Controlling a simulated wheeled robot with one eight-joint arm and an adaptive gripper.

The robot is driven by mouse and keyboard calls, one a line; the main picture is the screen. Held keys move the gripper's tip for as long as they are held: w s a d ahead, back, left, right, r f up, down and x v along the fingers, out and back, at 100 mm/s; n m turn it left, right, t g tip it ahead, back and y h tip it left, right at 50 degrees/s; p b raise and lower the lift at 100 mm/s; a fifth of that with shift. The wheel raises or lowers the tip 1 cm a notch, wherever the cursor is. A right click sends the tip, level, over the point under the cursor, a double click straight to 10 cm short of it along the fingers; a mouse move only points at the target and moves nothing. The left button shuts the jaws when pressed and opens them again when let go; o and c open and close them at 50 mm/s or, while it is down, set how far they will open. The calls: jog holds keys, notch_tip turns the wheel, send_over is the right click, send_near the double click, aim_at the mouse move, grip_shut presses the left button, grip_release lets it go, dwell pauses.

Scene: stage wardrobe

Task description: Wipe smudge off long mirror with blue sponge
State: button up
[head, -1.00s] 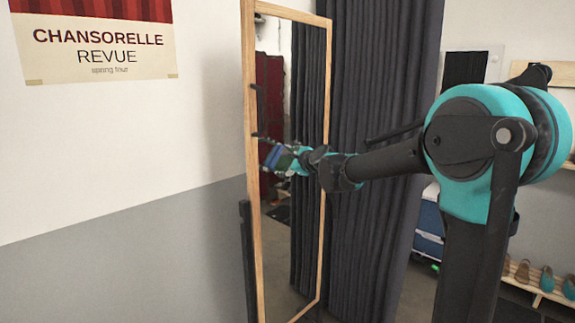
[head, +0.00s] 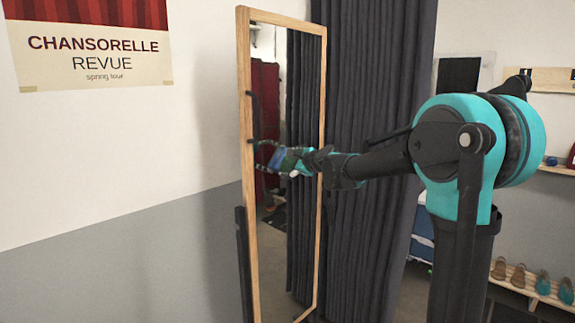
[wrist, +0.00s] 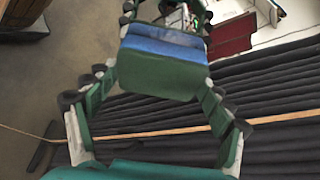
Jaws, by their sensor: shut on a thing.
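The long mirror (head: 243,110) stands upright in a light wooden frame, left of centre in the head view. Part of its frame crosses the wrist view (wrist: 175,132). My gripper (head: 280,158) is in front of the glass, about mid-height. In the wrist view my gripper (wrist: 165,85) is shut on the blue sponge (wrist: 165,48), whose near side is green. The sponge's far edge is at or very near the glass, where a reflection of the gripper shows; I cannot tell whether it touches. I cannot make out a smudge.
A dark pleated curtain (head: 375,90) hangs right behind the mirror. A poster (head: 95,50) is on the wall at left. A low rack with shoes (head: 518,278) stands at lower right. Floor (wrist: 50,75) shows at the wrist view's left.

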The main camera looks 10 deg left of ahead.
jog(key=w+d, duration=0.5)
jog(key=w, duration=0.1)
jog(key=shift+w+d, duration=0.15)
jog(key=shift+w, duration=0.25)
dwell(0.6)
jog(key=s+d, duration=0.3)
jog(key=d, duration=0.1)
jog(key=shift+s+d, duration=0.35)
jog(key=shift+s, duration=0.05)
jog(key=shift+d, duration=0.15)
dwell(0.4)
jog(key=shift+s+d, duration=0.9)
jog(key=shift+d, duration=0.1)
